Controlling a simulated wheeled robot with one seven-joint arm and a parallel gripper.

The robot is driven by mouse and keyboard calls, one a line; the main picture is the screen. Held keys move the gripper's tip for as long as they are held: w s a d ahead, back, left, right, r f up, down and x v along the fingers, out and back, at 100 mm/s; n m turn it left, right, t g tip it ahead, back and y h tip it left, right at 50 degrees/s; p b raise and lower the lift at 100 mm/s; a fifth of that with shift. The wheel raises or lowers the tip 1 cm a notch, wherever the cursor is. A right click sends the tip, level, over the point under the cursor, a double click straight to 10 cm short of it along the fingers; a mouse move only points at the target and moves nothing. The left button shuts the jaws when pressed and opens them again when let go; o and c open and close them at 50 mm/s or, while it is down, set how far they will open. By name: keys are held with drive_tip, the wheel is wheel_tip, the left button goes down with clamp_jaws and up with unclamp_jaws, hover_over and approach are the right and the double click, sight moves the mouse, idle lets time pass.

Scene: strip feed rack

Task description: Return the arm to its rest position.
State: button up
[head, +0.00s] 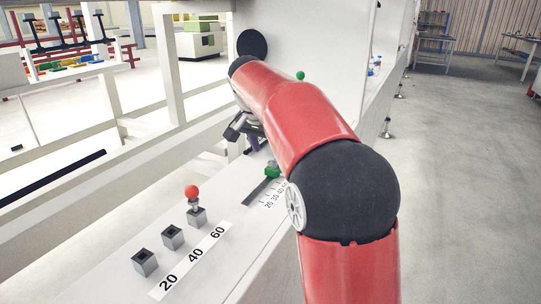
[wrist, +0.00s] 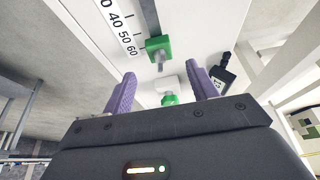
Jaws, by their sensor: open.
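My gripper (wrist: 163,84) shows in the wrist view with its two purple fingers spread apart and nothing clamped between them. In the head view my gripper (head: 252,143) hangs over the white rack, partly hidden by my bent red arm. A green slider block (wrist: 159,46) with a grey pin sits in a slot beside a number scale, just beyond the fingers. The slider block (head: 272,171) also shows below my gripper in the head view. A second green part (wrist: 170,99) appears between the fingers; I cannot tell its distance.
A green ball (head: 300,76) shows beside my arm, near a white panel (head: 300,35). White frame posts (head: 169,65) stand left. Open floor (head: 455,190) lies right.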

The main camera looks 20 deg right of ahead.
drive_tip(key=shift+s+a+r, duration=0.1)
drive_tip(key=shift+r, duration=0.25)
